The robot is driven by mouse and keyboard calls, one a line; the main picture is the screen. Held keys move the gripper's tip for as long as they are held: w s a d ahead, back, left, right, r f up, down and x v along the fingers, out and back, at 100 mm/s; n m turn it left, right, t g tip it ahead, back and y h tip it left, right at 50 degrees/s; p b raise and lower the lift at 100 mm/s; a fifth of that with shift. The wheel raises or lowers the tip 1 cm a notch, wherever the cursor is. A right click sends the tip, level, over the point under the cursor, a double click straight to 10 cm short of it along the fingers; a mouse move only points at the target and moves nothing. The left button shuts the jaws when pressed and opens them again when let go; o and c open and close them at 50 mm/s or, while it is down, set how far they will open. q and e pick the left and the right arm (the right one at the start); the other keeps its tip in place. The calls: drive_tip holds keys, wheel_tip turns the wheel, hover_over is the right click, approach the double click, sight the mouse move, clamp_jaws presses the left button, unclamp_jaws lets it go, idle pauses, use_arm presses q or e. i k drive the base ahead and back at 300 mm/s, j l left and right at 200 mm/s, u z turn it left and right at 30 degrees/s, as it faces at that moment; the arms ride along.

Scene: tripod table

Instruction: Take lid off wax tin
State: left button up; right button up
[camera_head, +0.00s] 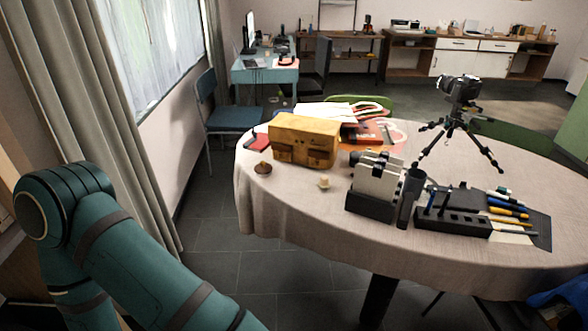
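No object in the head view can be made out clearly as the wax tin. A small round brown-topped item (263,168) sits near the left edge of the table, in front of the tan bag; it is too small to tell whether it is a tin with a lid. A small cream-coloured item (323,183) stands to its right near the front edge. My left arm fills the lower left of the view, but its gripper is outside the frame. My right gripper is not in view.
The round table (290,208) has a pale cloth. It bears a tan bag (305,141), a black-and-white holder (375,186), a dark cylinder (409,196), a pen organiser (453,222) and a camera on a tripod (461,92). A blue chair (238,117) stands behind at left.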

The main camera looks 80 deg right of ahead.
sight(262, 168)
drive_tip(key=z, duration=2.45)
